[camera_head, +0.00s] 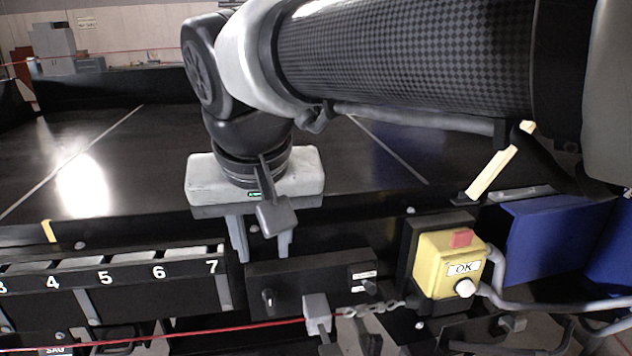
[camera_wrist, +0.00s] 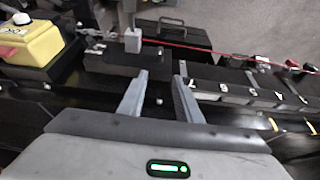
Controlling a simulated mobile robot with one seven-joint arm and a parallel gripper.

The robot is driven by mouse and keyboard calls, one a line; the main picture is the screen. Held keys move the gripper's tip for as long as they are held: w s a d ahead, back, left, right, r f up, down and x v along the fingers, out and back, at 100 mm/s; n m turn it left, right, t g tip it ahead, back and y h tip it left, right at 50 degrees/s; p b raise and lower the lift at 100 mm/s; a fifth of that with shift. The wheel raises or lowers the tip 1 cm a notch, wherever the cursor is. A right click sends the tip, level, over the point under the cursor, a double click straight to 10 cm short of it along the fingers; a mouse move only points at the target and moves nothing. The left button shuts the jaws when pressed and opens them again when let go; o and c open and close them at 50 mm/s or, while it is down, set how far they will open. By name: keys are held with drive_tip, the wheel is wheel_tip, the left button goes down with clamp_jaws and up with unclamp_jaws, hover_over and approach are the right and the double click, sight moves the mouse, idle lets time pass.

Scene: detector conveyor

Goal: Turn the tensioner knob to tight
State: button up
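My gripper (camera_head: 263,256) points down at the front edge of the conveyor, its two grey fingers apart with nothing between them. The open fingers also show in the wrist view (camera_wrist: 160,76). Just below the fingertips in the head view is a black box (camera_head: 312,292). It has a small dark knob (camera_head: 267,299) at its left and a dark lever-like knob (camera_head: 370,287) beside small white labels at its right. The labels are too small to read, so I cannot tell which is the tensioner knob. The box shows ahead of the fingers in the wrist view (camera_wrist: 125,62).
A red cord (camera_head: 220,330) runs to a grey block (camera_head: 317,312) and chain (camera_head: 375,308) before the box. A yellow OK button box (camera_head: 446,264) stands at right. Numbered bins (camera_head: 105,277) line the left. The dark belt (camera_head: 90,150) is bare behind.

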sight(269, 295)
drive_tip(key=b+x, duration=0.2)
drive_tip(key=x, duration=1.5)
drive_tip(key=shift+c, duration=0.2)
clamp_jaws()
